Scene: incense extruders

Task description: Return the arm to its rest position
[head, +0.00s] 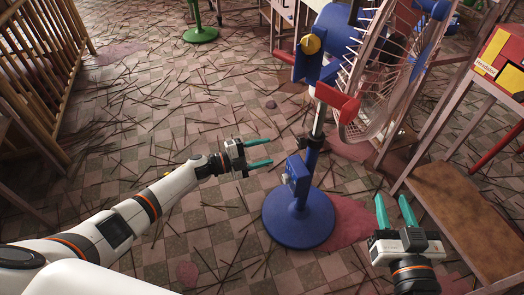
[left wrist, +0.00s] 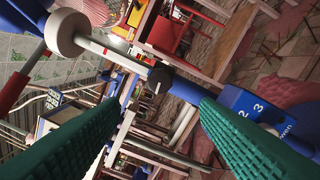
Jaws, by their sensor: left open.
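My left gripper (head: 269,152) is open and empty in the head view, its two teal fingers apart. It is in the air just left of the pole of a blue pedestal fan (head: 299,218). In the left wrist view the teal fingers (left wrist: 162,105) are spread with nothing gripped between them. The fan's pole crosses beyond them, and the blue control box (left wrist: 250,105) with numbers is at the right, beyond the right finger. My right gripper (head: 394,203) is at the lower right of the head view, fingers apart and empty.
The fan's wire cage (head: 375,75) and red bracket (head: 337,98) rise at upper right. A wooden shelf (head: 465,215) stands at the right. A wooden railing (head: 42,75) is at the left. The tiled floor is littered with thin sticks, with stains around the fan base.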

